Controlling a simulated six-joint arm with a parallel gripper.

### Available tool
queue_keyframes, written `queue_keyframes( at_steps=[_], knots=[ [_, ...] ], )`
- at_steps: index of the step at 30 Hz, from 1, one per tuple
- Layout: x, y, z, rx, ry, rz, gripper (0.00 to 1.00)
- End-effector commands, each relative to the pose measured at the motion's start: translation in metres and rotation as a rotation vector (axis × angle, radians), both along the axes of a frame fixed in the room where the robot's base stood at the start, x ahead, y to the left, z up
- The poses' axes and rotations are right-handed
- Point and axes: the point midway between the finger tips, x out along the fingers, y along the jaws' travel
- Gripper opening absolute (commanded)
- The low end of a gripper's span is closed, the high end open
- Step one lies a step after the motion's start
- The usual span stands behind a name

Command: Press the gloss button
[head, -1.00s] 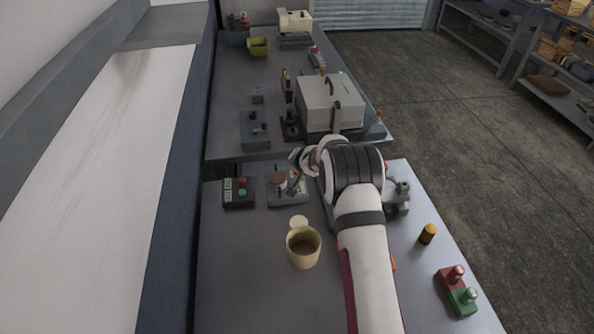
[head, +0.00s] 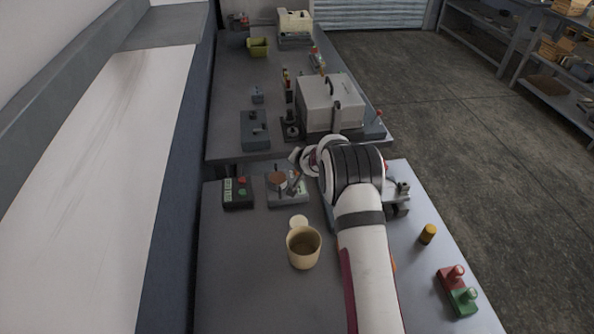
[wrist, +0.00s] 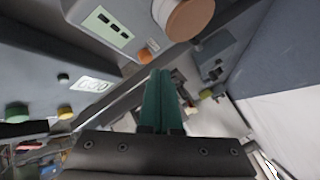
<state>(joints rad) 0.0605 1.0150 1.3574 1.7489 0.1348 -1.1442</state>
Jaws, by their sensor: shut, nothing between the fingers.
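No button carries a readable gloss label, so I cannot tell for sure which is the gloss button. In the wrist view, my gripper (wrist: 164,98) is shut and empty, its green fingers together. Its tips are close to a small orange button (wrist: 146,56) on a grey unit with a pale display (wrist: 108,24); contact cannot be told. A large brown round disc (wrist: 190,18) is above and to the right. In the head view, the grey unit (head: 290,199) with the brown disc (head: 278,178) stands left of my wrist, with my gripper (head: 294,184) over its right side.
A dark box (head: 237,203) with red and green buttons stands left of the grey unit. A beige mug (head: 303,256) is nearer. A yellow cylinder (head: 428,234) and a red-and-green button box (head: 460,299) are at the right. The near-left table is clear.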

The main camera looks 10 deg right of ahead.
Motion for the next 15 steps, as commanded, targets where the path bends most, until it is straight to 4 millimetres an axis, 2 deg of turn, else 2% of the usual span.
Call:
queue_keyframes(
  at_steps=[8, 15],
  knots=[
    [0.0, 0.0, 0.0, 0.0, 0.0, 0.0, 0.0],
    [-0.0003, 0.0001, -0.008, 0.001, 0.001, 0.0, 0.0]
  ],
)
